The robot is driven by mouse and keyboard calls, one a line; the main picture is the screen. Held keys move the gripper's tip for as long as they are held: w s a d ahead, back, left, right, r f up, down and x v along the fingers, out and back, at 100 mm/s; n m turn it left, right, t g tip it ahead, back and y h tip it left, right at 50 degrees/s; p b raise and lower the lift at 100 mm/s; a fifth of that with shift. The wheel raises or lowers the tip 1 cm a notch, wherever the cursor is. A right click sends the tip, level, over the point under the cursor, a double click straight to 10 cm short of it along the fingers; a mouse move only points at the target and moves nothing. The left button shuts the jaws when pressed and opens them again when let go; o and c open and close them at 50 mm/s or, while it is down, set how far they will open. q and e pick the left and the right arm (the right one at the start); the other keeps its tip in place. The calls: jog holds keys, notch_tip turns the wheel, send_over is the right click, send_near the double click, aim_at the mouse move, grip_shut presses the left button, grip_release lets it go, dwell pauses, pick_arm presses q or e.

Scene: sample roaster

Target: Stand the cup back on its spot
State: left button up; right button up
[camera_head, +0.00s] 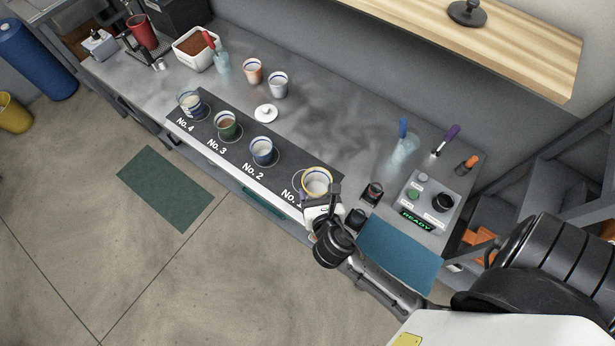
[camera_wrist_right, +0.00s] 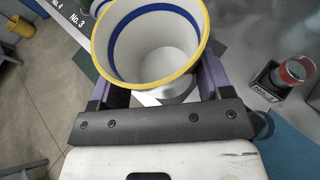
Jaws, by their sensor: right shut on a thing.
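The cup (camera_head: 317,182) is white with a yellow rim and a blue band inside. My right gripper (camera_head: 321,194) is shut on it, and the cup looks upright and empty. In the right wrist view the cup (camera_wrist_right: 150,45) sits between the purple fingers of the gripper (camera_wrist_right: 162,85). The cup is over the right part of the No. 1 spot on the dark mat (camera_head: 207,103). The ring of that spot shows at the cup's left, so it looks off-centre. I cannot tell whether its base touches the mat. My left gripper is out of view.
A white lid (camera_head: 265,113) lies behind. The mid counter is clear.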

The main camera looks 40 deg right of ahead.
jog(key=shift+s+d+f, duration=0.1)
jog(key=shift+s+f, duration=0.45)
jog(key=shift+f, duration=0.05)
jog(key=shift+d+f, duration=0.15)
jog(key=shift+f, duration=0.2)
jog(key=x, duration=0.3)
jog(key=a+f+b+x, duration=0.1)
jog(key=x, duration=0.3)
jog(key=b+x, duration=0.1)
jog(key=x, duration=0.3)
jog(key=shift+w+a+f, duration=0.15)
jog(key=shift+w+f, duration=0.05)
jog(key=shift+f, duration=0.3)
jog(key=shift+w+d+f, duration=0.25)
jog(key=shift+w+f, duration=0.05)
jog(key=shift+w, duration=0.25)
notch_tip(320, 180, down, 4)
jog(key=shift+f+b, duration=0.1)
jog(key=shift+b, duration=1.05)
